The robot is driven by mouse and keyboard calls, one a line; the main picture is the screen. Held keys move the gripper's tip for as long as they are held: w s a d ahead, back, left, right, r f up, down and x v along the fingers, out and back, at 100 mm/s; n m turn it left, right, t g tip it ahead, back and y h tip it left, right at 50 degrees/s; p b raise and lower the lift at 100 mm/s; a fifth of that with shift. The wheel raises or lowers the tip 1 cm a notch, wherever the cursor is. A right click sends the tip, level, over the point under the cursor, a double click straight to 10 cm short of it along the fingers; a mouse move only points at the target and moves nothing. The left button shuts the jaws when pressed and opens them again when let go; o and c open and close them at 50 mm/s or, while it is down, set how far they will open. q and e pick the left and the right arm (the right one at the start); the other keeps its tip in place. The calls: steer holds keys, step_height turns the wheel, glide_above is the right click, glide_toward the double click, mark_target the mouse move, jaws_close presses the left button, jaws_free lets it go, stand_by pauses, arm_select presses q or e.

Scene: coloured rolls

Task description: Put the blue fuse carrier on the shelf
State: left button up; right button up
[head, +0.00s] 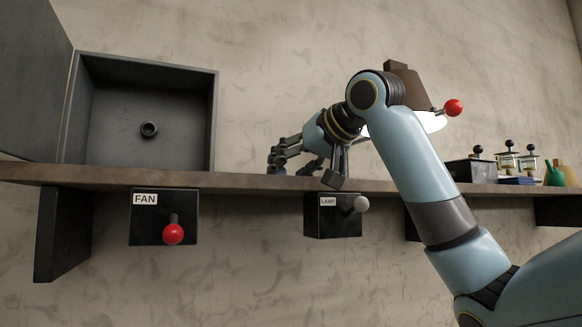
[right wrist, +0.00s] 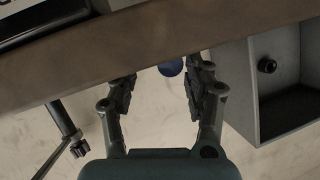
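A small dark blue rounded thing, probably the blue fuse carrier (right wrist: 171,68), shows at the shelf edge in the right wrist view. It appears between my right gripper's fingers, nearer the right-hand finger, with gaps on both sides. I cannot make it out in the head view, where the gripper may hide it. My right gripper (head: 308,167) is at the shelf's edge and looks open; its spread fingers also show in the right wrist view (right wrist: 160,80). The wooden shelf (head: 245,182) runs along the wall. My left gripper is not in view.
A grey open box (head: 180,120) with a knob inside stands on the shelf. A FAN switch (head: 150,222) and LAMP switch (head: 325,218) hang below. A brown shade (head: 408,85) and red ball (head: 453,107) show behind my arm. A dark box (head: 470,171) and small items stand right.

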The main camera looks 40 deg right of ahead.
steer(key=shift+s, duration=0.15)
steer(key=v, duration=1.1)
steer(key=shift+s, duration=0.4)
steer(key=shift+r, duration=0.15)
